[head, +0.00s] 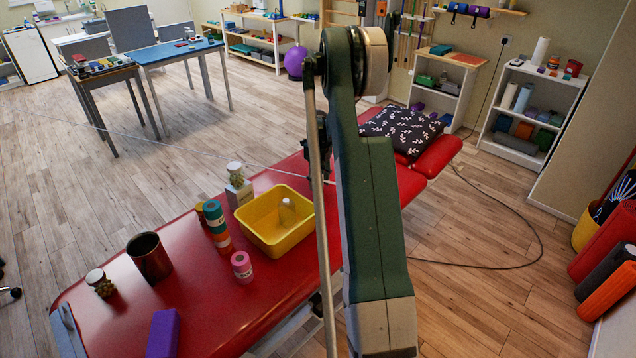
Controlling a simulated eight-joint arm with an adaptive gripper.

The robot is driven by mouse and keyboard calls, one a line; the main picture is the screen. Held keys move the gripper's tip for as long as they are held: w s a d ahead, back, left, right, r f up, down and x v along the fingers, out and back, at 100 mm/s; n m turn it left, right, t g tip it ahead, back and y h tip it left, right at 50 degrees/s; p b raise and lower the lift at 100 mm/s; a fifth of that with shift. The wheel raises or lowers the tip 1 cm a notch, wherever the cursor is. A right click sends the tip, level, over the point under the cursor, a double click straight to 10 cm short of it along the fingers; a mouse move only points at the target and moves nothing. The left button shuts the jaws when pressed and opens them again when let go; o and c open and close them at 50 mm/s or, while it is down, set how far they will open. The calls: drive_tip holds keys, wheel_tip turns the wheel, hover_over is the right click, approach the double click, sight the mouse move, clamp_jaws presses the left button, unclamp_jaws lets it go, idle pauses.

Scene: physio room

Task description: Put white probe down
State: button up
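I cannot make out a white probe in the head view. My green and grey arm rises through the middle of the picture and hides part of the red treatment table (205,262). Small dark parts show at the left edge of the arm, above the table. They may belong to my gripper, but its fingertips and anything between them are hidden or too small to tell.
On the table are a yellow tub (272,240) holding a clear bottle (287,212), a dark metal cup (149,257), stacked coloured rolls (217,226), a pink roll (242,267), a purple block (163,333) and a patterned cushion (402,128). Bare red surface lies between the cup and pink roll.

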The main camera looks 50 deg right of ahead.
drive_tip(key=shift+r, duration=0.1)
wheel_tip(320, 180, up, 12)
drive_tip(key=shift+r+p, duration=0.1)
drive_tip(key=shift+p, duration=0.85)
idle(0.4)
